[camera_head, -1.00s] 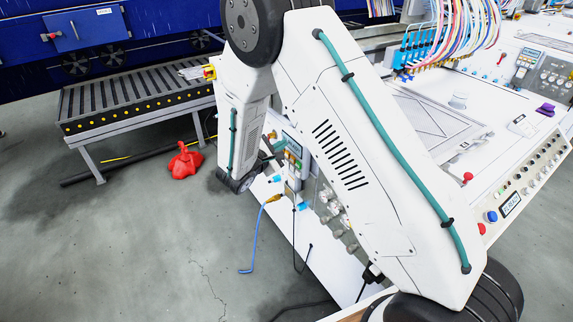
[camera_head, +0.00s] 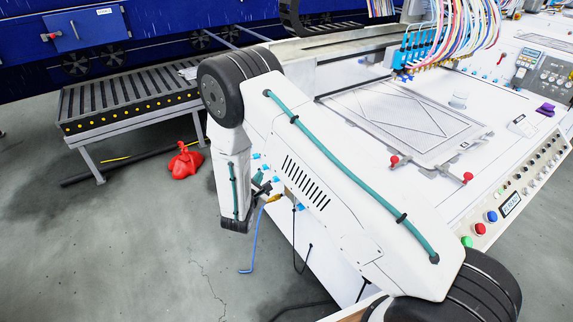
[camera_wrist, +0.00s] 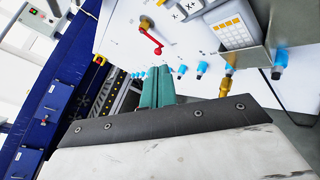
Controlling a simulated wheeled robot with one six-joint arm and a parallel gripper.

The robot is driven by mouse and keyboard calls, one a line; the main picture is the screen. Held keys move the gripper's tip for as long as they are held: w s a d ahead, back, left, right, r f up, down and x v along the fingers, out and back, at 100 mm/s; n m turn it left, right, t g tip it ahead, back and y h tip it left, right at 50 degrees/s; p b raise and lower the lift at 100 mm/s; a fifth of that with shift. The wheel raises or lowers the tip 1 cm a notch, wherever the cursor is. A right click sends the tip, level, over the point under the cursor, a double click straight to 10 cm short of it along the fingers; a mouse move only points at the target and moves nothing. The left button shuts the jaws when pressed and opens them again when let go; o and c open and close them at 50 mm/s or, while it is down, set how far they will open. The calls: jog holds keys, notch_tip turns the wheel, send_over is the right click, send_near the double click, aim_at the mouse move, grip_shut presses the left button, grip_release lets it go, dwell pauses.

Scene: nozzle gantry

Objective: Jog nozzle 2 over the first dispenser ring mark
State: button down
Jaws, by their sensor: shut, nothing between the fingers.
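My gripper's teal fingers (camera_wrist: 157,80) are shut and empty in the wrist view. They point toward the machine's white side panel, apart from the handheld pendant. The pendant (camera_wrist: 232,35), with a keypad of orange and white keys, sits in a metal holder to the upper right. In the head view my arm hides the pendant. The nozzle block (camera_head: 414,52), blue with many coloured hoses, hangs over the back of the bed (camera_head: 340,118). The single nozzles are too small to tell which is nozzle 2. I cannot make out a dispenser ring mark.
A red-handled valve (camera_wrist: 153,38) and several blue fittings (camera_wrist: 202,68) stick out of the side panel near my fingers. Red clamp knobs (camera_head: 468,178) stand on the bed.

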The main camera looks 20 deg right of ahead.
jog(key=w+d, duration=0.1)
jog(key=d, duration=0.6)
jog(key=shift+w+d, duration=0.25)
jog(key=shift+d, duration=0.15)
jog(key=shift+d, duration=0.15)
dwell(1.6)
jog(key=shift+w+d, duration=0.1)
jog(key=shift+d, duration=0.2)
jog(key=shift+w+d, duration=0.1)
jog(key=shift+d, duration=0.45)
dwell(1.9)
jog(key=shift+a, duration=0.15)
dwell(1.1)
jog(key=shift+s+a, duration=0.2)
jog(key=shift+a, duration=0.6)
jog(key=shift+s+a, duration=0.25)
jog(key=shift+a, duration=1)
jog(key=shift+s+a, duration=0.2)
jog(key=shift+a, duration=1)
